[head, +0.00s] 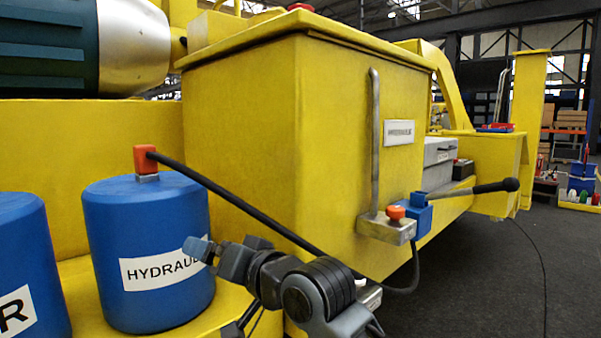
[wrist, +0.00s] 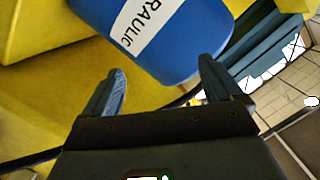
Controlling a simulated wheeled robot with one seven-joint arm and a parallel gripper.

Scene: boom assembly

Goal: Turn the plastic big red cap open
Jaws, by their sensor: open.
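A red cap (head: 300,7) shows at the top edge of the head view, on the lid of the large yellow tank (head: 245,130); only part of it is in the picture. My gripper (head: 222,246) is in front of the blue HYDRAULIC canister (head: 150,235), well below the red cap. In the wrist view, the fingers of my gripper (wrist: 160,78) are spread apart with nothing between them. The blue canister (wrist: 170,35) shows just beyond the fingertips; I cannot tell if they touch it. The red cap is not in the wrist view.
An orange-red connector (head: 145,158) sits on the canister, with a black hose (head: 230,202) running in front of the tank. A hand pump with a red-orange knob (head: 396,212) and a black-knobbed lever (head: 490,187) juts out at right. Open floor (head: 480,270) lies to the right.

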